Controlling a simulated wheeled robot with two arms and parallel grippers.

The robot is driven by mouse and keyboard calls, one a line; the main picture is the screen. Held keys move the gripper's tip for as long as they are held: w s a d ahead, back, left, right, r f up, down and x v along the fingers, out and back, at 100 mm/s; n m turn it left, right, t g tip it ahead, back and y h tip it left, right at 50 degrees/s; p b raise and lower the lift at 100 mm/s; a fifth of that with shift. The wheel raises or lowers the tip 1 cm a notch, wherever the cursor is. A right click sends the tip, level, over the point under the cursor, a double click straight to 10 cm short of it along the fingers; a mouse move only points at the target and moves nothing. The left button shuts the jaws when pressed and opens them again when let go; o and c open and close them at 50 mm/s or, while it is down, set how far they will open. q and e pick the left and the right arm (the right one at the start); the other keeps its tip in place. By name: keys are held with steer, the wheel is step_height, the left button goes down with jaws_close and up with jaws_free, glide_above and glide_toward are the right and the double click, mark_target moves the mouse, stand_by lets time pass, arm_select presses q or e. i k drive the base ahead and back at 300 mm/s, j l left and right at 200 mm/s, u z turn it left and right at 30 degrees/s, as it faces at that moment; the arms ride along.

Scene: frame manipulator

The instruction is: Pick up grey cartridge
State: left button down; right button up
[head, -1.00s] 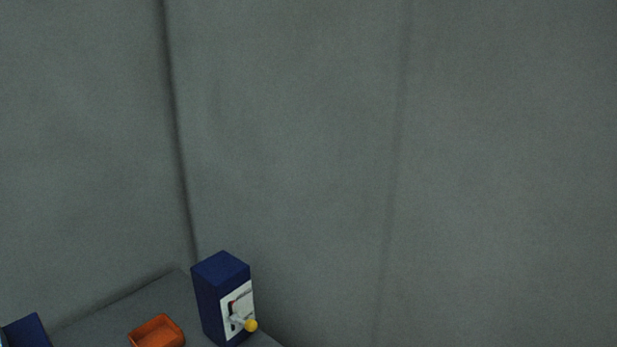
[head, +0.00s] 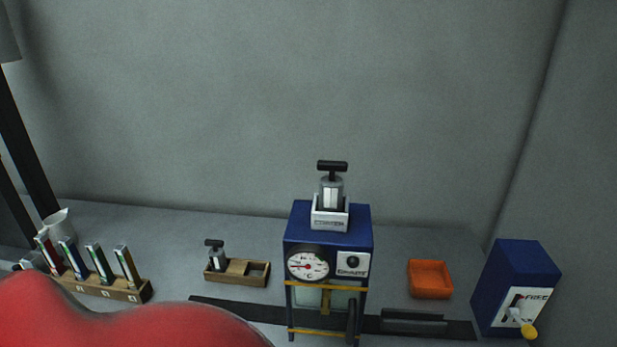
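Two small grey cylinders with black T-shaped handles look like cartridges. One grey cartridge (head: 331,192) stands upright in a white holder (head: 330,217) on top of a blue machine. The other, smaller-looking grey cartridge (head: 216,259) stands upright in the left part of a wooden holder (head: 237,281) on the bench, left of the machine. The right slot of that holder looks empty. I cannot tell which one the task means. Neither of my grippers shows in the head view.
The blue machine (head: 361,222) has a round gauge (head: 307,264). A wooden rack (head: 117,289) with several coloured sticks and a white jug (head: 57,225) stand left. An orange tray (head: 431,278) and a blue lever box (head: 502,276) stand right. Bench (head: 170,222) behind the wooden holder is clear.

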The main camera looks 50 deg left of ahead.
mark_target(330, 186)
steer(key=u, duration=1.45)
